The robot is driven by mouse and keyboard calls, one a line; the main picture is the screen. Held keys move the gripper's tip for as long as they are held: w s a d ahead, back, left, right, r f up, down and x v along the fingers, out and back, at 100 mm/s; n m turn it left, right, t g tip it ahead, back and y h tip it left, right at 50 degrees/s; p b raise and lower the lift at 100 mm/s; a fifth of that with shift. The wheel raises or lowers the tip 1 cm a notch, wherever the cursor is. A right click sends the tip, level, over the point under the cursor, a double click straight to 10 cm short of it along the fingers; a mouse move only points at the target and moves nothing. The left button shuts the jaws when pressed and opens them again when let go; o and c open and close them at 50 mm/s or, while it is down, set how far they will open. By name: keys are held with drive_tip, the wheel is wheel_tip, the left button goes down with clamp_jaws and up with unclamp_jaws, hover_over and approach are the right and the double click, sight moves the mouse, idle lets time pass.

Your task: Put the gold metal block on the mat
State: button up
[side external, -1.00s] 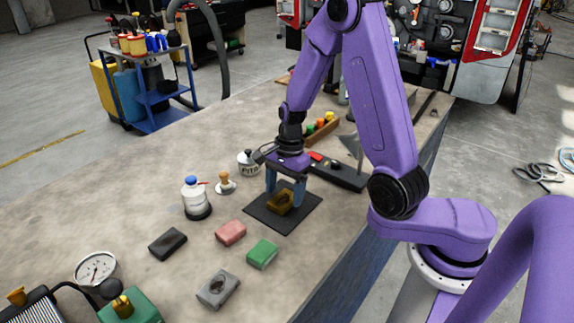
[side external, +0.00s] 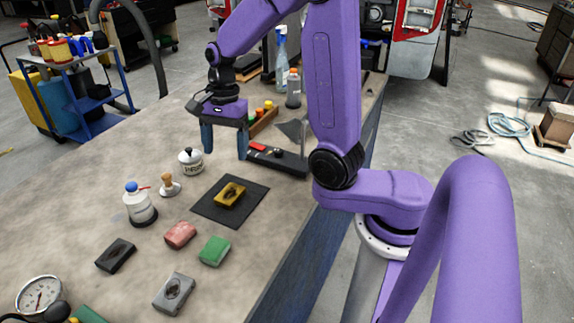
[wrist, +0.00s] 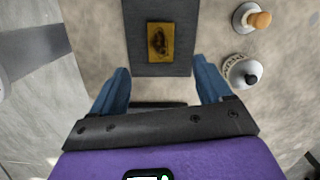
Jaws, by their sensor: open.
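The gold metal block (side external: 230,194) lies flat on the dark square mat (side external: 207,211), near its middle. In the wrist view the block (wrist: 160,41) shows a dark patch on top and lies well inside the mat (wrist: 162,70). My gripper (side external: 223,152) is open and empty, raised above the table and apart from the block, on the far side of the mat. Its two blue fingers (wrist: 162,88) are spread wide in the wrist view, with nothing between them.
Near the mat are a white lidded pot (side external: 191,162), a wooden-knobbed stamp (side external: 170,187) and a white bottle (side external: 139,205). Pink (side external: 180,235), green (side external: 214,250), black (side external: 115,256) and grey (side external: 173,294) blocks lie in front. A black tray (side external: 285,161) sits behind the mat.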

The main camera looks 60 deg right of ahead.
drive_tip(key=s+a+n, duration=0.2)
drive_tip(key=s+n, duration=0.9)
drive_tip(key=n, duration=0.3)
drive_tip(key=s+a+r+n+h, duration=0.1)
drive_tip(key=s+n, duration=1)
drive_tip(key=n, duration=0.3)
drive_tip(key=shift+s+a+n, duration=0.3)
drive_tip(key=shift+a, duration=0.05)
idle(1.1)
